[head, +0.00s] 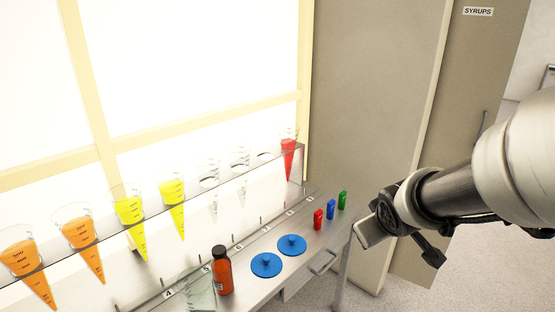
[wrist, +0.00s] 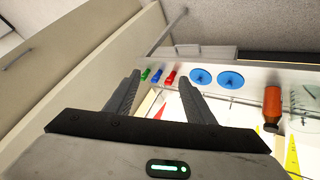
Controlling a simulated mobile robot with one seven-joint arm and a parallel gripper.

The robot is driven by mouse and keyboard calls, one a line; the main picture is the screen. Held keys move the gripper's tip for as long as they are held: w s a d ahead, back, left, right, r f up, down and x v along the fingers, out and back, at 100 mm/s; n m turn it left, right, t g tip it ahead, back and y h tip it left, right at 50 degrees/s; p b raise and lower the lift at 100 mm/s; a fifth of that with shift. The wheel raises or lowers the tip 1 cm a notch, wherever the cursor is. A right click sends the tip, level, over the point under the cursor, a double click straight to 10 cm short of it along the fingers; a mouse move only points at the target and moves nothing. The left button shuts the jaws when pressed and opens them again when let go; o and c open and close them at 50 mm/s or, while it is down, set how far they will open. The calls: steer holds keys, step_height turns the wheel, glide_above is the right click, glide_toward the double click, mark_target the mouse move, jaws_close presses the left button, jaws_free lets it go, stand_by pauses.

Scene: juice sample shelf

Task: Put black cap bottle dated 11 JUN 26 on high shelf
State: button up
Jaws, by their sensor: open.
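An orange-brown bottle (head: 222,275) with a black cap stands upright at the front of the metal counter in the head view. No date can be read on it. It also shows at the right in the wrist view (wrist: 272,105). My gripper (head: 368,232) is at the right of the head view, beyond the counter's right end and well apart from the bottle. In the wrist view my gripper (wrist: 155,82) has its two dark fingers spread with nothing held between them. A clear raised shelf (head: 150,194) runs above the counter; I cannot tell whether it is the high shelf.
The clear shelf holds orange, yellow, red and empty cones. Beside the bottle are a clear glass vessel (head: 197,290) and two blue discs (head: 266,265) (head: 292,246). Small red (head: 318,220), blue (head: 331,209) and green (head: 342,200) items stand farther right. A cabinet marked SYRUPS (head: 478,60) stands behind.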

steer(key=w+a+f+n+y+b, duration=0.1)
steer(key=w+a+f+n, duration=0.15)
steer(key=f, duration=0.25)
steer(key=w+a+f+n+y, duration=0.1)
steer(key=w+f+y, duration=0.15)
steer(key=f, duration=0.25)
steer(key=n+y+b, duration=0.3)
steer(key=n+y, duration=0.1)
steer(key=y, duration=1)
glide_toward(230, 278)
steer(key=shift+m+t, duration=0.25)
steer(key=shift+t, duration=0.15)
steer(key=x, duration=0.3)
steer(key=b+x, duration=0.1)
steer(key=x, duration=0.7)
steer(key=shift+s+f+b, duration=0.15)
steer(key=shift+f+b, duration=0.15)
steer(key=shift+b, duration=0.1)
steer(key=c, duration=1)
